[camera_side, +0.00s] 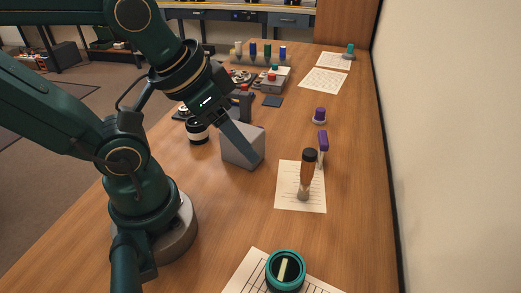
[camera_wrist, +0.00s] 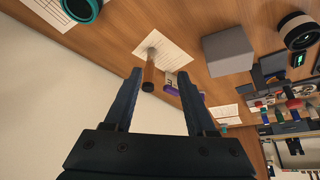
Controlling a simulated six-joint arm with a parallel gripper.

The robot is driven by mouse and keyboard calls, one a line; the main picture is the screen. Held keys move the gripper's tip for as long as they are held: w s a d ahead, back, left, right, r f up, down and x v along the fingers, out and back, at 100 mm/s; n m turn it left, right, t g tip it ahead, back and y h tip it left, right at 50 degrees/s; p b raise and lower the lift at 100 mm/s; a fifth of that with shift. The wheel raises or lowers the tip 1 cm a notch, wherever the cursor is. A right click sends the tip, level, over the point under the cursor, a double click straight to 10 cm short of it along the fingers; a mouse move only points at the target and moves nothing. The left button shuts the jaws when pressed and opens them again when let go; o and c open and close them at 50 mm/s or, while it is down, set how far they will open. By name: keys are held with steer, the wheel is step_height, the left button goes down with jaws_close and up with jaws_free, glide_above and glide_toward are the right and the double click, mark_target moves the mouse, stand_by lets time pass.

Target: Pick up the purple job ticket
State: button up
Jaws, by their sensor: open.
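The purple job ticket (camera_side: 323,140) appears as a thin upright piece with a purple upper part and a pale lower part. In the side view it stands just behind the brown-handled tool, which may hide some of it. In the wrist view the ticket (camera_wrist: 171,90) shows a purple edge and a white marked face beside the tool, between my fingers in the picture. My gripper (camera_side: 257,157) is open and empty, angled down in front of the grey block, left of the ticket. Both fingers of my gripper (camera_wrist: 160,73) show in the wrist view.
The brown-handled tool (camera_side: 308,172) stands on a paper sheet (camera_side: 287,195), close to the ticket. A grey block (camera_side: 232,147) is to the left. A purple-topped knob (camera_side: 319,115) stands behind. A teal ring (camera_side: 286,270) is in front. A wall borders the right.

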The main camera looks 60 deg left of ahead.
stand_by(0.3)
steer(key=w+a+r+n+y, duration=0.1)
steer(key=w+a+r+n, duration=0.1)
steer(key=w+r+n, duration=0.4)
steer(key=n+g+y, duration=0.2)
steer(key=n+y, duration=0.1)
steer(key=n, duration=0.3)
glide_above(324, 137)
step_height(324, 137, down, 12)
steer(key=shift+d+r, duration=0.15)
steer(key=shift+r, duration=0.05)
step_height(324, 137, down, 4)
steer(key=shift+s+d+r+m+g, duration=0.1)
steer(key=shift+s+m+g, duration=0.05)
steer(key=shift+m+g, duration=0.3)
steer(key=shift+f, duration=0.4)
steer(key=shift+x, duration=2.3)
